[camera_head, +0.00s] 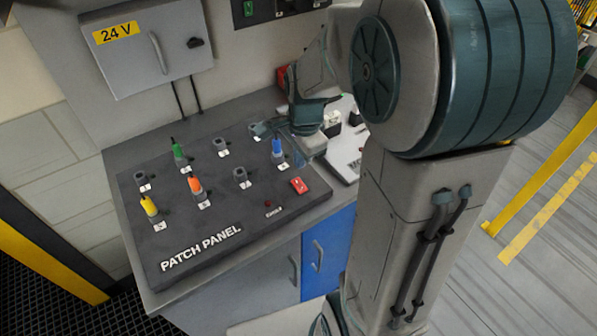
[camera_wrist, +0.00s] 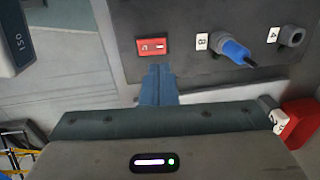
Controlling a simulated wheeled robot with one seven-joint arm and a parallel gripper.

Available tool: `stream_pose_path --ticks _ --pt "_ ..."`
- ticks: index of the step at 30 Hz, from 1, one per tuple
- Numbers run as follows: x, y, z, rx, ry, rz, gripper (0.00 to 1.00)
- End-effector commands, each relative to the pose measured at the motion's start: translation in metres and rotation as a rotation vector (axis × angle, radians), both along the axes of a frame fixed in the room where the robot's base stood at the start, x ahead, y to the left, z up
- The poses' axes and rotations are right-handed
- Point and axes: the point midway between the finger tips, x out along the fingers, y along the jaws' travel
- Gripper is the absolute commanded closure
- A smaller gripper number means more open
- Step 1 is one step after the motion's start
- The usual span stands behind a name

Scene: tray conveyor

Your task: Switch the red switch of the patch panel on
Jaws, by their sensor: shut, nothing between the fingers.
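The patch panel (camera_head: 190,235) is a dark sloped board on the bench. Its red switch (camera_head: 299,186) sits near the right front corner, and it shows in the wrist view (camera_wrist: 152,46) as a red rocker with small white marks. I cannot tell which way the rocker is set. My gripper (camera_wrist: 158,70) is shut and empty. In the wrist view its fingertips appear just below the switch, near the panel's edge, with a small gap in the picture. Height above the panel is unclear. In the head view my arm partly hides the gripper.
A blue plug (camera_head: 278,148) stands close to the switch. Green (camera_head: 179,153), orange (camera_head: 196,187) and yellow (camera_head: 150,206) plugs stand further left among empty sockets. A white device (camera_head: 345,150) lies right of the panel.

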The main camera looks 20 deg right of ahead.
Motion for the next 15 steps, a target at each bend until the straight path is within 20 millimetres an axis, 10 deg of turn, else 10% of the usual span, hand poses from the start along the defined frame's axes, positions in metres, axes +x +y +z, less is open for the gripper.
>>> stream_pose_path --ticks 15 --pt "0.008 0.002 -0.065 0.001 0.000 -0.002 1.00"
